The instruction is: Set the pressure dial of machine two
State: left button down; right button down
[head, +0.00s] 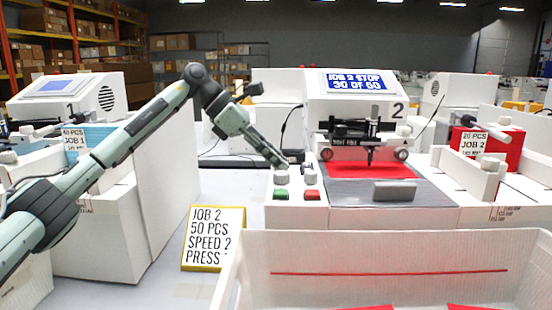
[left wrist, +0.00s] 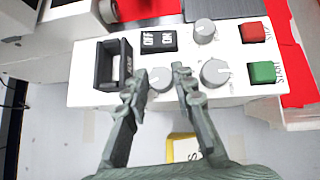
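Machine two (head: 355,97) has a blue screen (head: 357,82) reading JOB 2 STOP 30 OF 50. In the left wrist view its white control panel (left wrist: 85,85) carries three grey dials: one between my fingers (left wrist: 160,80), one right of them (left wrist: 215,73) and one farther back (left wrist: 204,31). I cannot read which is the pressure dial. My left gripper (head: 284,163) is open, its fingers on either side of the first dial (left wrist: 160,77); contact is unclear. A yellow-framed card (head: 213,238) reads JOB 2, 50 PCS, SPEED 2, PRESS; its last figure is hidden. My right gripper is out of view.
A green START button (left wrist: 262,72) and red STOP button (left wrist: 254,32) sit right of the dials, with an OFF/ON switch (left wrist: 158,40) and black handle (left wrist: 112,62) left. A white crate (head: 390,285) stands in front. Machine one (head: 70,95) stands left.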

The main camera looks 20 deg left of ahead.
pick_arm(q)
jog(key=n+t+b, duration=0.1)
jog(key=n, duration=0.1)
jog(key=n+t+y+b, duration=0.1)
jog(key=n, duration=0.1)
jog(key=shift+s+d+t+y, duration=0.15)
jog(key=shift+s+t+y, duration=0.05)
jog(key=shift+t+y, duration=0.1)
jog(key=n+y+b, duration=0.1)
jog(key=n+t+y, duration=0.1)
jog(key=n, duration=0.1)
jog(key=shift+s+d+n+t+b, duration=0.1)
jog(key=shift+d+n+t+b, duration=0.05)
jog(key=shift+n+t+b, duration=0.2)
jog(key=shift+n+t+y+b, duration=0.25)
jog(key=shift+n+y+b, duration=0.1)
jog(key=shift+n+y, duration=0.35)
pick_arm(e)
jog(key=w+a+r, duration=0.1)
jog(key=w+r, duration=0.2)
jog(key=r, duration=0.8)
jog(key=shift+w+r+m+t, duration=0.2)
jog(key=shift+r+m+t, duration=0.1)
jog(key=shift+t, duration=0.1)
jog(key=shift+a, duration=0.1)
pick_arm(q)
jog(key=c, duration=1.5)
grip_release()
jog(key=shift+c, duration=0.2)
jog(key=shift+r, duration=0.1)
